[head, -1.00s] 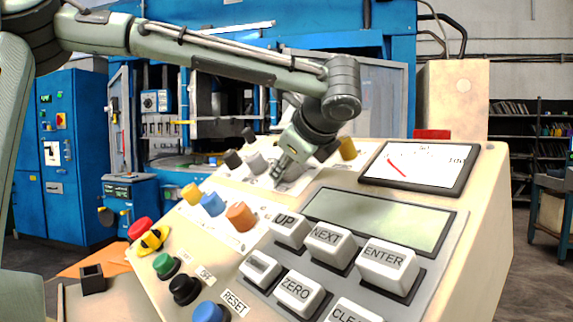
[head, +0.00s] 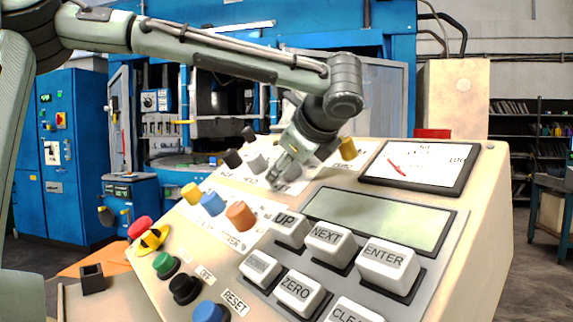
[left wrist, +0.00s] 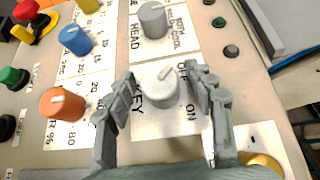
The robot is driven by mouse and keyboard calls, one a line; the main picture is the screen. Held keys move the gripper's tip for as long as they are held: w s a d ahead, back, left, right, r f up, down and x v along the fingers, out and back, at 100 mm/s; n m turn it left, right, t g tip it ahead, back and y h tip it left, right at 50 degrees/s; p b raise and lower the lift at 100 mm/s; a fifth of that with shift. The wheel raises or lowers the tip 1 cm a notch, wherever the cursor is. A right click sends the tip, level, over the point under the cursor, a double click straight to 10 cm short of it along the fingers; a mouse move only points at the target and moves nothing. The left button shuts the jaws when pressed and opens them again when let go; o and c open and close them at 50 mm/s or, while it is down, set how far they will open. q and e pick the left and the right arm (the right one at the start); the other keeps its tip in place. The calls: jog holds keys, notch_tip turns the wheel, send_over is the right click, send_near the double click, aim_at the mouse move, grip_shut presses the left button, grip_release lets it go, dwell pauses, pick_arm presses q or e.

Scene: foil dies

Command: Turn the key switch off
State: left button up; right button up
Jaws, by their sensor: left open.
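The key switch (left wrist: 161,88) is a pale round knob on a white plate with sideways KEY, OFF and ON lettering, seen in the left wrist view. A light pointer mark on its top points up and to the right there. My left gripper (left wrist: 161,78) is open, with one finger on each side of the knob and visible gaps between. In the head view the left gripper (head: 283,172) is low over the sloped panel and mostly hides the switch. My right gripper is in neither view.
A grey knob (left wrist: 153,20), an orange knob (left wrist: 62,104) and a blue knob (left wrist: 75,40) stand close by on the panel. A yellow knob (left wrist: 262,166) is near the right finger. Keys (head: 388,266), a display (head: 380,218) and a meter (head: 420,164) lie to the right.

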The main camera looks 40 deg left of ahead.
pick_arm(q)
jog(key=v, duration=1.1)
jog(key=shift+s+d+r, duration=0.15)
jog(key=shift+s+d, duration=0.05)
jog(key=shift+d, duration=0.15)
